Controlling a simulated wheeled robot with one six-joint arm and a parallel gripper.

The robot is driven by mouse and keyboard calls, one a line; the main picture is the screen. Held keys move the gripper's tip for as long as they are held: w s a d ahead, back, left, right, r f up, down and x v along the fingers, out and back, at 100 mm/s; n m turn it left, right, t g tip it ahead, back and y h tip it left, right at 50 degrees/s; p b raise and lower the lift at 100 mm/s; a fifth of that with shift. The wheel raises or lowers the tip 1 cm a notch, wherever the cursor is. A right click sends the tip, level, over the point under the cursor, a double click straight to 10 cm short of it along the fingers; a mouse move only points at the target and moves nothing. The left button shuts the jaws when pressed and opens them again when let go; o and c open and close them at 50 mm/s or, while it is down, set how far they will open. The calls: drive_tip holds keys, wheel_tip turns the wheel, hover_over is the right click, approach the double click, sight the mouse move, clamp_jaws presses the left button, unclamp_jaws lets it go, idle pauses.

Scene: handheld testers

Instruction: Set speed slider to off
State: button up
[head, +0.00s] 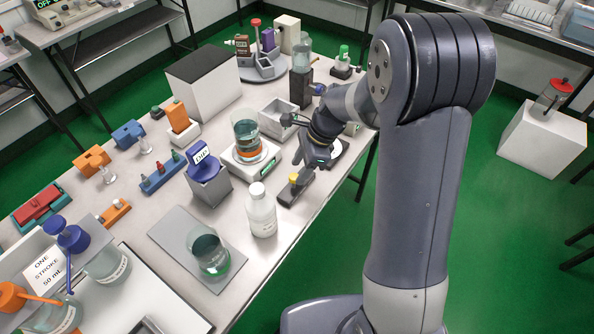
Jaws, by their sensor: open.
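My gripper (314,158) is at the right side of the bench, pointing down; its fingertips are small and partly hidden, but it is open with nothing visible between the fingers. Just below and left of it, a dark grey bar-shaped device (290,193) with a yellow knob (294,178) lies near the bench's front edge. The knob may be the speed slider; its setting cannot be read. The gripper is close to the device, but I cannot tell whether they touch. No label reading off or speed is legible on it.
A beaker (246,132) stands on a white instrument (251,165) left of my gripper. A white bottle (262,211) stands in front of the device. A grey open box (278,118) is behind. Free bench (325,190) lies right of the device.

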drive_tip(key=shift+x, duration=1.15)
clamp_jaws()
